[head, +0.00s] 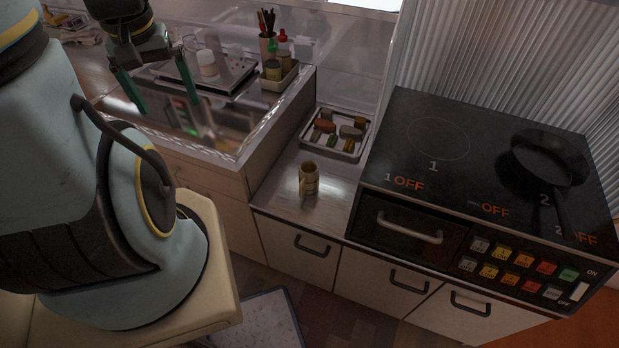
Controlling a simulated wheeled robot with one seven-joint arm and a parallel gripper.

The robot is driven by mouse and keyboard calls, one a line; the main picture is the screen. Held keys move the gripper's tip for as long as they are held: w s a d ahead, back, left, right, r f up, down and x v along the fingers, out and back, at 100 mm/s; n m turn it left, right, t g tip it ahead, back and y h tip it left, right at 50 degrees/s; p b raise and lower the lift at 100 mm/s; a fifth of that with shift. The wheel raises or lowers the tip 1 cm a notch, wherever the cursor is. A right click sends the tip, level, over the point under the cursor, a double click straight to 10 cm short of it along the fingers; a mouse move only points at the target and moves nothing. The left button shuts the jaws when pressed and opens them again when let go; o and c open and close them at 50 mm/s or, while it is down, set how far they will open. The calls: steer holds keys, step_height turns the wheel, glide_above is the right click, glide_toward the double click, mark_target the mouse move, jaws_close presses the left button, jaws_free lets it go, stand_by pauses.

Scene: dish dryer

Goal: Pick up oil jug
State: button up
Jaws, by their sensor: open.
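I cannot tell for sure which container is the oil jug. A small tan, open-topped cylindrical jar (309,180) stands upright on the low metal counter, left of the stove. Several other containers stand in a light caddy (281,83) at the back, among them a yellowish can (273,70) and a red-topped bottle (283,38). My gripper (168,108) is at the upper left, with its two green fingers spread wide and nothing between them. It hangs over the sink area, apart from the jar and left of the caddy.
A tray of small items (336,134) lies behind the jar. The black stove (480,130) with a dark pan (548,158) stands at the right. The raised sink unit's side wall (278,125) is left of the low counter (274,190). A white cylinder (207,64) stands near my gripper.

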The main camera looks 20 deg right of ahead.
stand_by(0.3)
steer(key=shift+w+d+f+m, duration=0.15)
steer(key=shift+d+f+m, duration=0.05)
steer(key=shift+f+m, duration=0.1)
steer(key=shift+c, duration=1.2)
steer(key=d+f+m+b, duration=0.1)
steer(key=d+f+m, duration=0.7)
steer(key=f, duration=0.1)
steer(key=d+f+m+g+b, duration=0.1)
steer(key=d+f+m+b, duration=0.1)
steer(key=d+f+m, duration=0.6)
steer(key=d+f+m+b, duration=0.2)
steer(key=d+f+m, duration=0.6)
steer(key=f, duration=0.2)
steer(key=shift+d+f+m+g, duration=0.15)
steer(key=shift+d+m+g, duration=0.15)
steer(key=shift+m, duration=0.1)
glide_above(303, 193)
steer(key=f, duration=0.4)
steer(key=shift+w+d+f, duration=0.2)
steer(key=shift+f, duration=0.15)
steer(key=shift+s+a+f+p, duration=0.1)
steer(key=shift+a+f+p, duration=0.05)
steer(key=shift+f, duration=1.35)
steer(key=shift+s+a+f+p, duration=0.1)
steer(key=shift+f+p, duration=0.05)
steer(key=shift+f, duration=1.3)
